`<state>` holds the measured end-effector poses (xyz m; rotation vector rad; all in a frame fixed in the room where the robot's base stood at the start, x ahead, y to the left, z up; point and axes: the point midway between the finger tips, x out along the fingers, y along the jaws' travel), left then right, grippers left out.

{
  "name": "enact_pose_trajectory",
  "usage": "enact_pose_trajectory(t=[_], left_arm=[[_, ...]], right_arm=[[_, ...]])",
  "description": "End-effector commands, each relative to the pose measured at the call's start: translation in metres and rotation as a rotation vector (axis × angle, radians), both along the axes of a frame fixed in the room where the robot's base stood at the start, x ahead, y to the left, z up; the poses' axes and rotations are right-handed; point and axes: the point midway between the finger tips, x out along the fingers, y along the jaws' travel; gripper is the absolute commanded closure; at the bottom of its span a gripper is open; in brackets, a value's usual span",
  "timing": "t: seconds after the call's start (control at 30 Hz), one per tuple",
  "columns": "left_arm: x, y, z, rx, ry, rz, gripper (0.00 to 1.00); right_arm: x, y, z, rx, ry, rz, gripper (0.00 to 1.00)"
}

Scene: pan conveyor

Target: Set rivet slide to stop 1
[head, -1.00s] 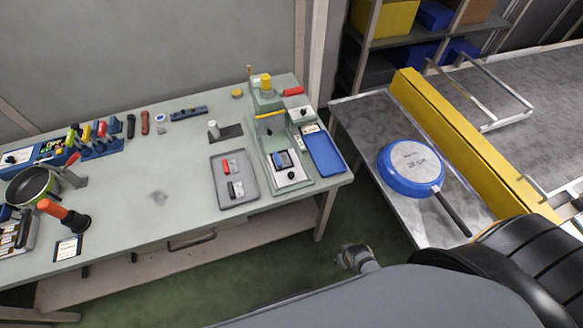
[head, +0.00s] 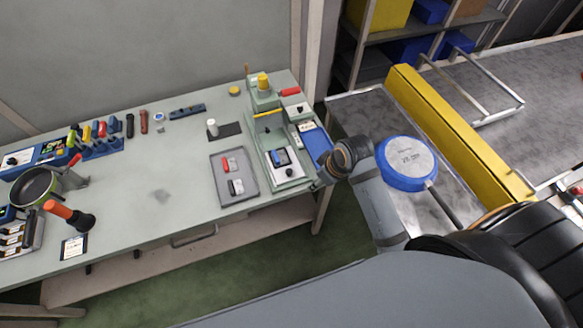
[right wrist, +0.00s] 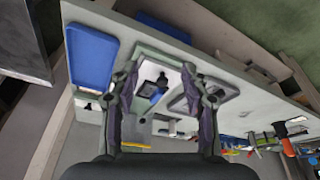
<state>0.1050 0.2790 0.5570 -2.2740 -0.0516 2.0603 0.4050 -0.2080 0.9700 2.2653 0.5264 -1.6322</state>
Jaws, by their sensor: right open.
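The green rivet fixture (head: 268,130) stands at the right end of the workbench. On its pale base plate are a blue-and-dark slide block (head: 279,157) and a black knob (head: 290,173). The block (right wrist: 148,90) and knob (right wrist: 162,76) also show in the right wrist view, between the fingers. Stop marks are too small to read. My right gripper (right wrist: 165,88) is open and empty, its fingers apart and pointing toward the fixture. In the head view it is beside the fixture's front right corner, largely hidden by its wrist. My left gripper is not in view.
A blue tray (head: 313,143) lies right of the fixture, partly behind my right arm. A grey tray (head: 221,196) with small parts lies left. A blue pan (head: 406,164) rests on the metal table at right. The bench's middle is clear.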

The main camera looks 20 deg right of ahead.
Motion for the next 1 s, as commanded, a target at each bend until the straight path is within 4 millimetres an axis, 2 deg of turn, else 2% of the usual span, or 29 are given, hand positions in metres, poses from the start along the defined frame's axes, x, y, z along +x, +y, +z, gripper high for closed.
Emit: enact_pose_trajectory(t=[0.03,0.1,0.3,0.53,0.67,1.0], left_arm=[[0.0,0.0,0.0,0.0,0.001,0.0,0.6],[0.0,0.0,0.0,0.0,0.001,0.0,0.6],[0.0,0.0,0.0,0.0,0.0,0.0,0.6],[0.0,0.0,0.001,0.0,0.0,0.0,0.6],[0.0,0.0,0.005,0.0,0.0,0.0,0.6],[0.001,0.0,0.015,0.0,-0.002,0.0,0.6]], right_arm=[[0.015,0.004,0.004,0.01,-0.009,0.051,0.53],[0.032,0.01,0.009,0.026,-0.015,0.133,0.53],[0.07,0.023,0.022,0.064,-0.041,0.315,0.53],[0.075,0.026,0.021,0.07,-0.044,0.347,0.53],[0.079,0.032,0.005,0.073,-0.041,0.344,0.53],[0.097,0.051,-0.058,0.071,-0.043,0.343,0.53]])
